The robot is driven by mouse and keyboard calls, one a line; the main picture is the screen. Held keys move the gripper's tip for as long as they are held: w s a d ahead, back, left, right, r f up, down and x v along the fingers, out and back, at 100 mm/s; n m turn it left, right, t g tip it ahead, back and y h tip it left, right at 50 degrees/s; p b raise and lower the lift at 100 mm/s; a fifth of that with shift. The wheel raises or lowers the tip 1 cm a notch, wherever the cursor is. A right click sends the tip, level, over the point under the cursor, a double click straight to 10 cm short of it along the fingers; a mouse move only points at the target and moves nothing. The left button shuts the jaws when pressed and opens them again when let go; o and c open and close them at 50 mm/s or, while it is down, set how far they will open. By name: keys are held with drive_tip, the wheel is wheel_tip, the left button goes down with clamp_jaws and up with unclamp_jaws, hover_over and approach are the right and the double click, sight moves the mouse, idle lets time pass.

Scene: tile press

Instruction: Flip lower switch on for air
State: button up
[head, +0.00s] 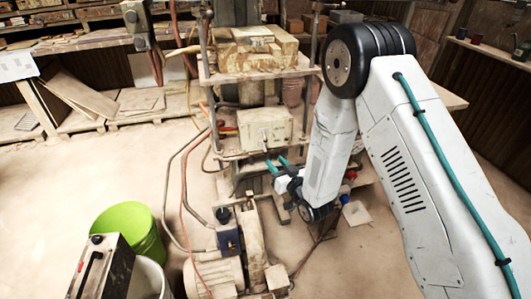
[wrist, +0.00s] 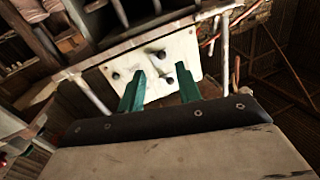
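A cream control box (head: 265,130) sits on the press frame in the head view. Its pale panel (wrist: 150,65) fills the upper middle of the wrist view, tilted. The panel carries a few small dark knobs or switches: an upper switch (wrist: 160,55), a lower switch (wrist: 168,81) and a knob on the left (wrist: 116,77). Whether the lower switch is on or off cannot be told. My gripper (wrist: 160,75) has two teal fingers spread apart, in front of the panel, with the lower switch appearing between them. In the head view my gripper (head: 277,164) is just below the box.
A motor (head: 215,275) and a blue box (head: 228,238) stand on the floor below the press. A green bucket (head: 130,228) stands at left. Hoses (head: 184,190) hang left of the press. Open floor lies to the left.

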sight(266, 152)
drive_tip(key=x, duration=0.7)
drive_tip(key=shift+w+a, duration=0.25)
clamp_jaws()
